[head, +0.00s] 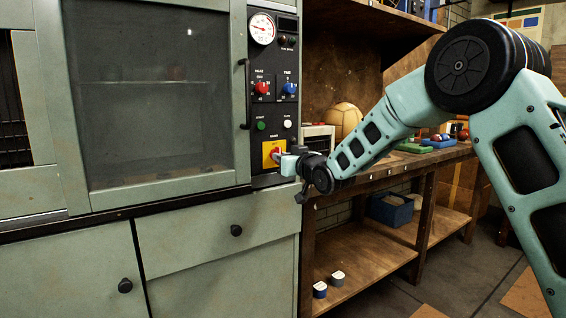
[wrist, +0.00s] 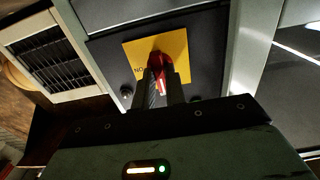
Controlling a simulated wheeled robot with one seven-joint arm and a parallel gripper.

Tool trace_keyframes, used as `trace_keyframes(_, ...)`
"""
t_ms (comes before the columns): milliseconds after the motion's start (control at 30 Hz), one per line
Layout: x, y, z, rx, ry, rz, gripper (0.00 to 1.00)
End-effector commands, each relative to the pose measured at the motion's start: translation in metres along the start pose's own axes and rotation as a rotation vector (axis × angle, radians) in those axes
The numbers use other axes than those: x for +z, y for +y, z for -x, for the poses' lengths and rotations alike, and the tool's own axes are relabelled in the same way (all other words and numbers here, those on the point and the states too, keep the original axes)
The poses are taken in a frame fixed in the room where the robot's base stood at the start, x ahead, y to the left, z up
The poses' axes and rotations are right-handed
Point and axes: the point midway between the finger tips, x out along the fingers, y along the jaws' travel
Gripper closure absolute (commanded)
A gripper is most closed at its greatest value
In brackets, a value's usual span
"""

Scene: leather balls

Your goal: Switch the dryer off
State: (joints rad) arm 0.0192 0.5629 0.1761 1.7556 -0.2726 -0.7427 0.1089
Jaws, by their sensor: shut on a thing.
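The dryer (head: 158,95) is a pale green cabinet with a dark glass door at the left of the head view. Its black control panel carries a yellow plate (head: 266,153) with a red rotary switch. In the wrist view the yellow plate (wrist: 178,52) fills the upper middle, and the red switch handle (wrist: 160,60) shows between my fingers. My gripper (wrist: 163,84) is shut on the red switch handle. In the head view my gripper (head: 280,160) reaches the plate from the right and hides part of the switch. The switch's exact setting cannot be read.
Above the switch are a red knob (head: 262,88), a blue knob (head: 289,88), a green button (head: 261,126), a white button (head: 287,124) and a round gauge (head: 262,29). A wooden bench (head: 375,178) with a tan ball (head: 343,120) stands to the right, behind my arm.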

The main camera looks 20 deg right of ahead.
Motion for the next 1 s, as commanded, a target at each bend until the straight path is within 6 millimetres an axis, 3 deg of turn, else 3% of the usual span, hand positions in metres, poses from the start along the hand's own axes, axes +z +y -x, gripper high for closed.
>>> trace_keyframes(500,0.0022,0.0004,0.0004,0.0,-0.005,0.018,1.0)
trace_keyframes(533,0.0021,0.0003,0.0004,0.0,-0.005,0.018,0.79)
trace_keyframes(600,0.0018,0.0003,0.0003,0.0,-0.004,0.018,0.65)
trace_keyframes(1000,0.0,0.0003,0.0087,0.0,-0.002,0.017,0.65)
